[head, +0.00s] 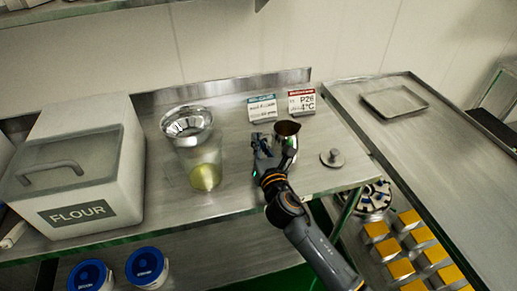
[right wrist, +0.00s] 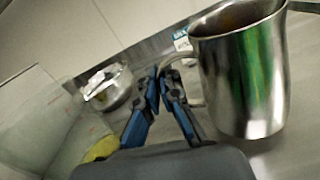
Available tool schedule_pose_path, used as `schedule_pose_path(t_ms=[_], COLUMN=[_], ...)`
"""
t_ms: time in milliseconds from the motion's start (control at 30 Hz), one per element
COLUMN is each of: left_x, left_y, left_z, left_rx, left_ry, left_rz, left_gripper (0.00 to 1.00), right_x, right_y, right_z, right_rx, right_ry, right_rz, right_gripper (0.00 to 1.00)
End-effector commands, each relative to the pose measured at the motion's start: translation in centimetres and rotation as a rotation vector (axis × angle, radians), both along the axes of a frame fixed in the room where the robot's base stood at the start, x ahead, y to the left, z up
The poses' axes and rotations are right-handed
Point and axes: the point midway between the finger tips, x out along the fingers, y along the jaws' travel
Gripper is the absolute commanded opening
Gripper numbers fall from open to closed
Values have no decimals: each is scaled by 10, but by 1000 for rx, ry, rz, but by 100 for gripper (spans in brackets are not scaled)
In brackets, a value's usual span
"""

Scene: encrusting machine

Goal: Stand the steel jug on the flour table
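The steel jug (head: 290,152) is at the right part of the steel table that bears the flour bin, the flour table (head: 236,146). The jug looks upright, with a brownish inside. I cannot tell whether its base touches the table. My right gripper (head: 262,142) is at the jug's left side. In the right wrist view the jug (right wrist: 245,80) fills the right side, and the fingertips (right wrist: 162,76) are close together about its handle (right wrist: 194,88). They look shut on it, partly hiding it. My left gripper is not in view.
A clear container (head: 202,168) with yellow contents and a steel bowl (head: 188,124) stand left of the jug. The flour bin (head: 80,180) is further left. Two label cards (head: 302,102) stand behind. A small steel weight-like piece (head: 332,158) lies right, near the table's edge.

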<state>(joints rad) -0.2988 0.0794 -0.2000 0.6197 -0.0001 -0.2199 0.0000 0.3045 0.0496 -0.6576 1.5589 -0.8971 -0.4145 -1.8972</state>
Motion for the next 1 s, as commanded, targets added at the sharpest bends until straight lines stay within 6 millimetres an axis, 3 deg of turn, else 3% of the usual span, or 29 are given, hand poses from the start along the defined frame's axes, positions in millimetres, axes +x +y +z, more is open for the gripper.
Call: schedule_pose_path(t_ms=[100,533,667,1000], left_x=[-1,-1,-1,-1], left_y=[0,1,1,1], left_z=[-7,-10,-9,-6], left_rx=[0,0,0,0], left_ry=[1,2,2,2], left_rz=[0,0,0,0], left_gripper=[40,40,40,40], right_x=[-1,-1,-1,-1], right_y=[1,1,1,0], right_z=[-17,-23,-23,-20], right_rx=[1,-1,0,0], right_ry=[2,0,3,3], right_rz=[0,2,1,1], right_gripper=[0,0,28,28])
